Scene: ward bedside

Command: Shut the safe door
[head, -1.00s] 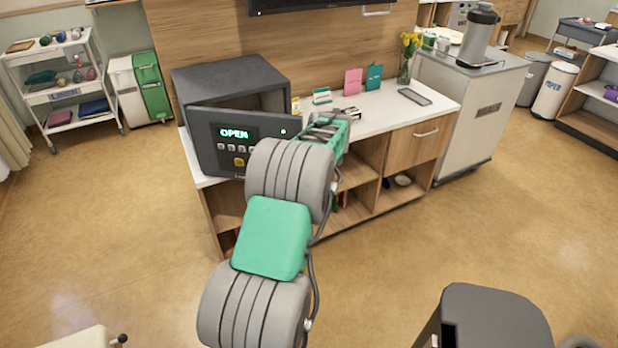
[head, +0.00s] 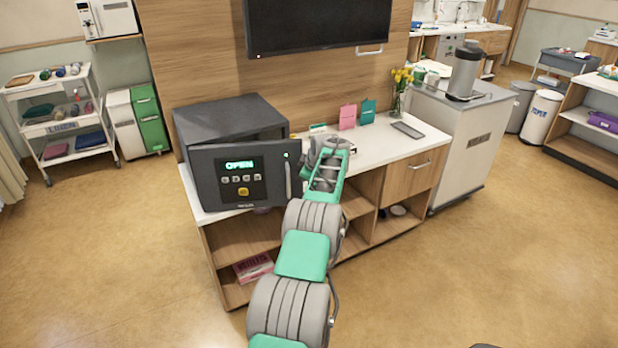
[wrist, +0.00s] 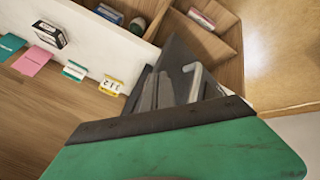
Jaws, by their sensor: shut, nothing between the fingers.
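The dark grey safe (head: 230,118) stands on the left end of the white counter. Its door (head: 218,184) is ajar, hinged at the left, with a gap along the top, and its display reads OPEN. The upright pale handle (head: 288,176) is near the door's right edge; it also shows in the wrist view (wrist: 196,80). My gripper (wrist: 152,92) is shut and empty, close to the door's free edge and handle. I cannot tell whether the fingers touch the door. In the head view the hand is just right of the door, and its fingertips are hard to make out.
Pink (head: 347,117) and teal (head: 368,111) cards, a flower vase (head: 399,100) and a grey phone-like slab (head: 408,130) stand or lie on the counter (head: 380,140) to the right. A screen (head: 318,27) hangs above. The floor in front is clear.

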